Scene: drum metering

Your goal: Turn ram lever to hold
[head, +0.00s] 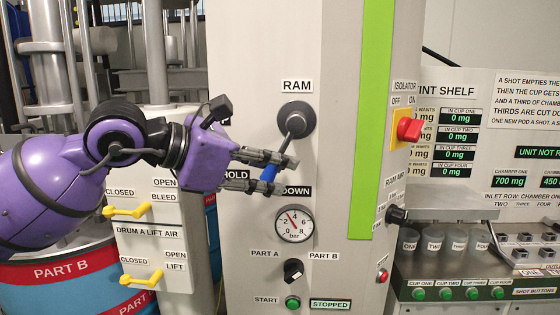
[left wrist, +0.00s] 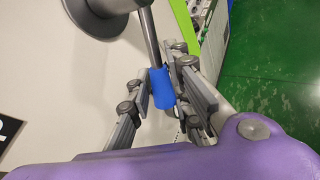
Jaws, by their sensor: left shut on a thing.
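The ram lever has a round grey hub (head: 296,118) under the RAM label, and a grey rod running down and slightly left to a blue grip (head: 269,173). The blue grip (left wrist: 162,90) also shows in the left wrist view, between the fingers. My left gripper (head: 272,166) comes in from the left and is shut on the blue grip. The lever points down-left, between the HOLD label (head: 236,175) and the DOWN label (head: 297,191). A further label left of the hub is mostly hidden behind my gripper. My right gripper is not in view.
A pressure gauge (head: 294,224) sits just below the lever, with a black part selector (head: 293,271) under it. A red isolator knob (head: 410,129) sticks out on the right. Yellow lift-air levers (head: 127,211) are below my left arm.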

